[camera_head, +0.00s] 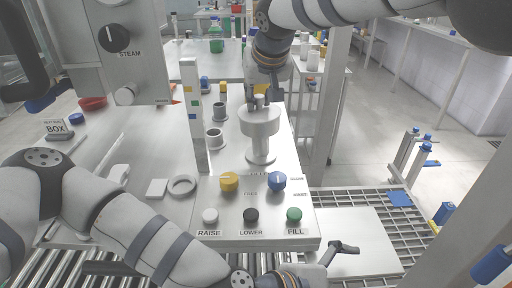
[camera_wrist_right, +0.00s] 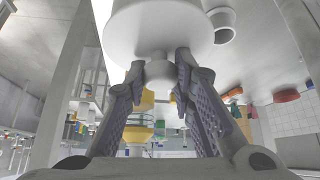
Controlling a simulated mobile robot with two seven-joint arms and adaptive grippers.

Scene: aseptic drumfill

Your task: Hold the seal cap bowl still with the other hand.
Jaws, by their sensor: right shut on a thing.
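My right gripper (camera_head: 262,97) reaches down from the top. It is shut on the small knob on top of a white round vessel (camera_head: 260,121) on a white stem at the back of the control panel. The right wrist view shows the fingers (camera_wrist_right: 168,75) at the knob under the white vessel (camera_wrist_right: 165,28). A red bowl (camera_head: 93,103) stands at the far left of the bench, away from both arms; I cannot tell whether it is the seal cap bowl.
The control panel (camera_head: 243,201) has yellow and blue knobs and several push buttons. A white post (camera_head: 195,115), grey cups (camera_head: 214,138) and a white ring (camera_head: 183,185) stand left of the vessel.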

